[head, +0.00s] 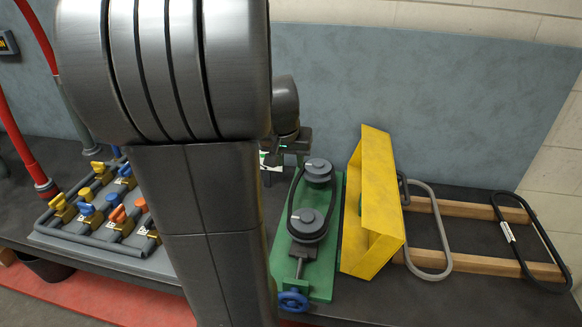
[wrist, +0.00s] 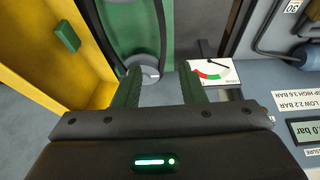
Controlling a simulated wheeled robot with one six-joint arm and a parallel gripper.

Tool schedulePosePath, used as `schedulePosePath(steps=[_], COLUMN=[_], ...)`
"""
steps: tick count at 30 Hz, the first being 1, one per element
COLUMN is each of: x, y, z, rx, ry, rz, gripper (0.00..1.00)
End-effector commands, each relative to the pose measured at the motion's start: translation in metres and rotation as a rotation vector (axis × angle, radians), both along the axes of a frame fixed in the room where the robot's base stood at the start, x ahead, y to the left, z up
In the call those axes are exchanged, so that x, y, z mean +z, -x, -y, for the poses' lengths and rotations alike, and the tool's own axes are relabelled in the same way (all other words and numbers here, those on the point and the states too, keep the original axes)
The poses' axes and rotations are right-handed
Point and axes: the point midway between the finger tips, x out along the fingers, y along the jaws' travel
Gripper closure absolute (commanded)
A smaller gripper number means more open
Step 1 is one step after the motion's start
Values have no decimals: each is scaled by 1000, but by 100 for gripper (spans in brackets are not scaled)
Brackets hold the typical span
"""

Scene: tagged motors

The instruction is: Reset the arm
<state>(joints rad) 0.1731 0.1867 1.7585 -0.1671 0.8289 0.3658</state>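My gripper (wrist: 160,78) shows in the wrist view with its two green fingers spread apart. Nothing is seen held between them. A grey pulley (wrist: 142,68) shows beyond the left fingertip, apart from it as far as I can tell. In the head view my own arm fills the left middle and hides much of the bench behind it. The end of the arm is partly visible above the far end of the green belt-drive plate (head: 325,270). A black belt (head: 294,215) runs around its two grey pulleys.
A yellow guard (head: 377,170) stands right of the belt drive. Farther right, a grey belt (head: 437,225) and a black belt (head: 550,245) lie on wooden rails. A valve panel (head: 75,243) is at left. A dial gauge (wrist: 213,72) is beside the right finger.

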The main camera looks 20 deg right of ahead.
Motion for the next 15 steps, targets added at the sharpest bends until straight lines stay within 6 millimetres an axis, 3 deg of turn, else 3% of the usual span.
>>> schedulePosePath(steps=[15], x=[4], y=[2], z=[-1], rx=[0], ry=[0], rz=[-1], gripper=[63])
